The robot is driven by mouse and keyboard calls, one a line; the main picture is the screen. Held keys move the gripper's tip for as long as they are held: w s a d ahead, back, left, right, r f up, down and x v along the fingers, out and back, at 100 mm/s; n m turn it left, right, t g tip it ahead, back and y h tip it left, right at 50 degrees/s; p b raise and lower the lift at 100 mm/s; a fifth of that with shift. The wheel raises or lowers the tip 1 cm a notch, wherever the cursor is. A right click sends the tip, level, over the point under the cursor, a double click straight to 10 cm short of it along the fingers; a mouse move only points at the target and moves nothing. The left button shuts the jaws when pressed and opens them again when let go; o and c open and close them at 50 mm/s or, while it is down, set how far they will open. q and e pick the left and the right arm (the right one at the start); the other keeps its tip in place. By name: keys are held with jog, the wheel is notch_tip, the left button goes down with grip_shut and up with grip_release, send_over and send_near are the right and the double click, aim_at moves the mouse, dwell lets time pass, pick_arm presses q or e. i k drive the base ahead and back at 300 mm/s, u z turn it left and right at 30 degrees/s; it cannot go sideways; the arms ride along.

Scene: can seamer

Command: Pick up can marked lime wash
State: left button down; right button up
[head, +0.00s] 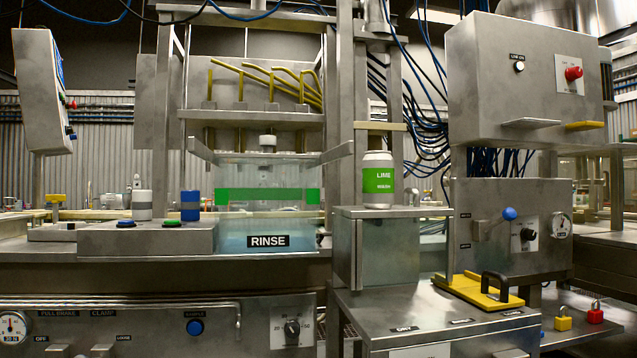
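The can marked lime wash (378,178) is silver with a green label. It stands upright on a small raised metal platform (430,212), right of the rinse station. A yellowish bar and a metal column are just above and behind it. Neither of my grippers shows in the head view, and nothing is seen holding the can.
Left of the can is the rinse tank (268,241) with a clear, green-banded guard. A white-grey can (142,205) and a blue can (190,205) stand farther left. A blue-knobbed lever (509,214) and a yellow plate with black handle (470,292) are at right.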

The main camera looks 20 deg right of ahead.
aim_at(377, 166)
jog(key=u, duration=0.65)
jog(key=i, duration=0.95)
jog(key=z, duration=1.25)
